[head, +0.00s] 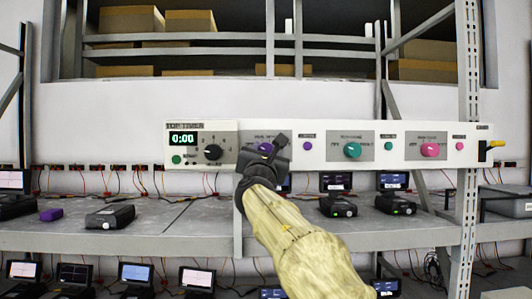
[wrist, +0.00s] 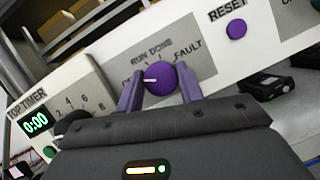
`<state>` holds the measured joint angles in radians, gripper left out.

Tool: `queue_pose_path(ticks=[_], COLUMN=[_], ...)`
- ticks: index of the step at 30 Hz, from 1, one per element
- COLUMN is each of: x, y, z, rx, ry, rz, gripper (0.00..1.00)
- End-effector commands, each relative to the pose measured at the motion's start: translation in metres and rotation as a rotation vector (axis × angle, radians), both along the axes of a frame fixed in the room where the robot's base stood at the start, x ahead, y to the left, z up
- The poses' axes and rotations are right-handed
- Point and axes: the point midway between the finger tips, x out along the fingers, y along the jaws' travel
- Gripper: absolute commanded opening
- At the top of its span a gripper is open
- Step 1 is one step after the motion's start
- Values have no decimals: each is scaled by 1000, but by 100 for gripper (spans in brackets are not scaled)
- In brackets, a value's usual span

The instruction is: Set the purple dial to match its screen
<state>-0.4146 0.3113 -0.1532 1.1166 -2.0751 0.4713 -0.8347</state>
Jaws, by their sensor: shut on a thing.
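The purple dial (wrist: 160,79) sits on a grey plate of the white panel, with labels RUN, DONE and FAULT around it and one more partly hidden at left. Its white pointer mark points to the left in the wrist view. My gripper (wrist: 160,88) has a finger on each side of the dial and is shut on it. In the head view the dial (head: 265,147) is partly covered by my gripper (head: 268,150). A screen (head: 285,183) below the panel is mostly hidden behind my gripper, so its content cannot be read.
The panel also has a timer (head: 182,139) reading 0:00, a black knob (head: 213,152), a purple reset button (head: 307,146), a teal dial (head: 352,150) and a pink dial (head: 430,149). Devices with screens stand on the grey shelf (head: 160,225) below. A rack post (head: 468,90) stands at right.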

Motion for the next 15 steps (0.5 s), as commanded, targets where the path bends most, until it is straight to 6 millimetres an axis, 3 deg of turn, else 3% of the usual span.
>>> queue_pose_path(ticks=[15], x=[0], y=[2], z=[2], rx=[387], ry=[0], rz=[1], gripper=[14])
